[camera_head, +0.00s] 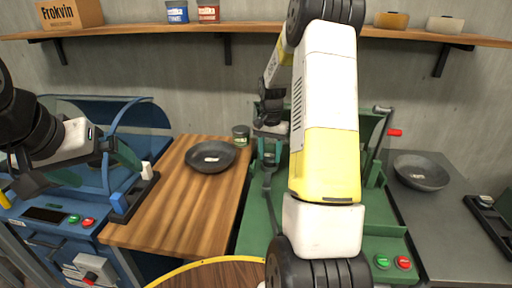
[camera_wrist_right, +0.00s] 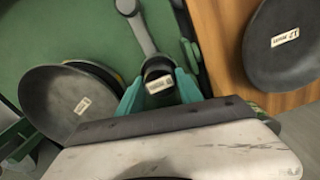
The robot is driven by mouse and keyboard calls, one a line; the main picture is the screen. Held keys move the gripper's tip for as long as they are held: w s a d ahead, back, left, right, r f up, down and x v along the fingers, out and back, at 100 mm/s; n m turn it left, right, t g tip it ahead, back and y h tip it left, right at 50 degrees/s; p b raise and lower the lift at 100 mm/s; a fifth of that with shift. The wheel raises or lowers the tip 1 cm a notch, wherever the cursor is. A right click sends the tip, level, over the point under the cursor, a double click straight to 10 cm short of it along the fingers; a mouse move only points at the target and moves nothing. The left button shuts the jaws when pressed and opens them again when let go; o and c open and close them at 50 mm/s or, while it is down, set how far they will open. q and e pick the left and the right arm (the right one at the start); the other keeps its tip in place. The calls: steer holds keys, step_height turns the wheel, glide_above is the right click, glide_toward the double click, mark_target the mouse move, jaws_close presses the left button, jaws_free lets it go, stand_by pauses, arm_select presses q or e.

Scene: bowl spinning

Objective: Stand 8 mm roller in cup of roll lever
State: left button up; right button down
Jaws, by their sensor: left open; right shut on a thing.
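The roller (camera_wrist_right: 158,86) is a dark short cylinder with a white label. My right gripper (camera_wrist_right: 160,92) is shut on it with its teal fingers. The grey roll lever (camera_wrist_right: 140,32) runs down to the gripper, and its end with the cup (camera_wrist_right: 157,66) is right at the roller. I cannot tell whether the roller is in the cup or just beside it. In the head view my right gripper (camera_head: 269,150) is above the green machine at the lever (camera_head: 268,185), partly behind my arm. My left gripper (camera_head: 96,172) is open and empty over the blue machine.
A dark bowl (camera_head: 210,156) and a small can (camera_head: 240,134) stand on the wooden table (camera_head: 185,215). Another bowl (camera_head: 421,172) is on the grey table at right. A labelled bowl (camera_wrist_right: 62,103) sits on the green machine. A black holder (camera_head: 143,185) stands near my left gripper.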

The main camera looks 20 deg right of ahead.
mark_target(270, 155)
steer(key=c, duration=0.8)
jaws_free()
steer(key=shift+f, duration=0.1)
step_height(270, 155, up, 12)
steer(key=s+a+r+n+t, duration=0.3)
steer(key=s+a+r, duration=0.4)
steer(key=s+r, duration=0.25)
steer(key=s+a+n+t+y, duration=0.1)
steer(key=s+a+n, duration=0.1)
steer(key=s, duration=0.6)
steer(key=s+a+n+t+y, duration=0.1)
steer(key=s+a+n+t, duration=0.1)
steer(key=s+a, duration=0.3)
steer(key=s+n, duration=0.1)
steer(key=s, duration=0.2)
steer(key=shift+s+r, duration=0.15)
steer(key=shift+r, duration=0.1)
